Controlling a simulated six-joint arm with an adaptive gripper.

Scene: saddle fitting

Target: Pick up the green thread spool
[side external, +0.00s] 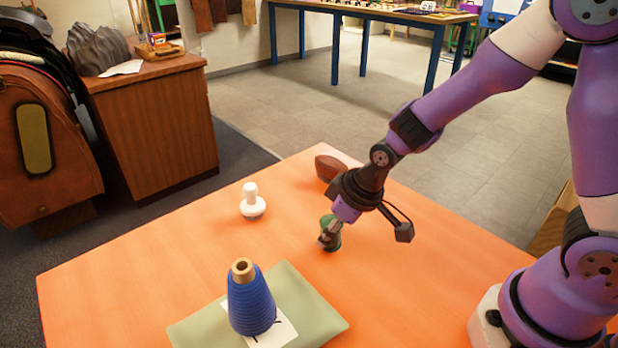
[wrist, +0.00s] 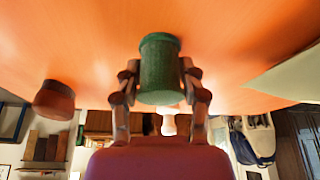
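The green thread spool (side external: 330,232) is at the middle of the orange table, under my gripper (side external: 328,238). In the side external view the gripper partly covers it, and I cannot tell whether its base touches the table. In the wrist view the spool (wrist: 160,72) sits between the two fingers of my gripper (wrist: 160,78). The fingers lie against its left and right sides with no clear gap, so the gripper looks shut on it.
A white knobbed object (side external: 252,203) stands left of the spool. A brown rounded object (side external: 329,167) lies behind it. A blue thread cone (side external: 250,302) stands on a white paper over a folded green cloth (side external: 322,322) at the front. The table (side external: 420,262) right of the spool is clear.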

